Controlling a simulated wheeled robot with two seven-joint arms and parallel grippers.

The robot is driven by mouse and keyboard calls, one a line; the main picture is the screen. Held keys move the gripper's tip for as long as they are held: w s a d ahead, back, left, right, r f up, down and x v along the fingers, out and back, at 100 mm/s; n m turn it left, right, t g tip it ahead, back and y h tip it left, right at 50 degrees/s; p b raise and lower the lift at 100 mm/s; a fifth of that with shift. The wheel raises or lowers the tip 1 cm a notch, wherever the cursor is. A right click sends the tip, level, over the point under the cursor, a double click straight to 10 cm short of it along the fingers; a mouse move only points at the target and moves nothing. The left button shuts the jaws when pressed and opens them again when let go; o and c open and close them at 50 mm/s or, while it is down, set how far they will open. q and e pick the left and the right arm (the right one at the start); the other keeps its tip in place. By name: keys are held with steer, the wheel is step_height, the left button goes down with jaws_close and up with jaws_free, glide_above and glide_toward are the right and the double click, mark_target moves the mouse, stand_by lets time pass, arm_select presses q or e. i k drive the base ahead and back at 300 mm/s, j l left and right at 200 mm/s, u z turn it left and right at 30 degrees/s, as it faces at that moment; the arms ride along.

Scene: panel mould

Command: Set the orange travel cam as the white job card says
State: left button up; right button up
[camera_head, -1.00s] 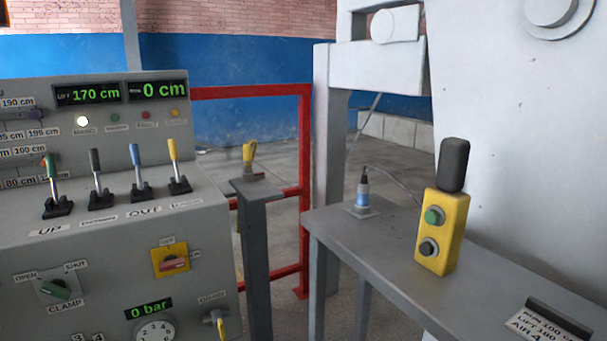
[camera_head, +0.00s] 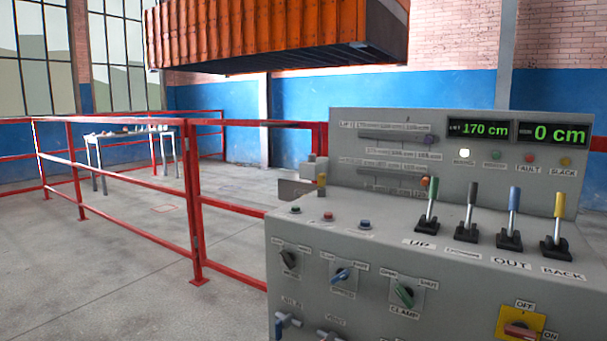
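The orange travel cam appears to be the small orange knob (camera_head: 425,182) at the right end of the lower scale on the grey console's upright panel (camera_head: 380,120). A purple knob (camera_head: 429,139) sits at the right end of the upper slot. The scale labels are too small to read surely. The left display (camera_head: 479,130) reads 170 cm and the right display (camera_head: 555,134) reads 0 cm. The white job card is out of view now. Neither of my grippers is in view.
Green, black, blue and yellow levers (camera_head: 513,200) stand upright on the console. A white lamp (camera_head: 464,154) is lit. Several switches are on the front, with a red-and-yellow switch (camera_head: 520,328) at lower right. Red railing (camera_head: 195,200) borders open floor; a large orange load (camera_head: 275,35) hangs above.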

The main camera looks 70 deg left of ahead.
mark_target(426, 180)
steer(key=u, duration=1.85)
steer(key=k+j+z, duration=0.1)
steer(key=j, duration=0.3)
steer(key=k+j+z, duration=0.15)
steer(key=j, duration=0.2)
steer(key=i, duration=0.05)
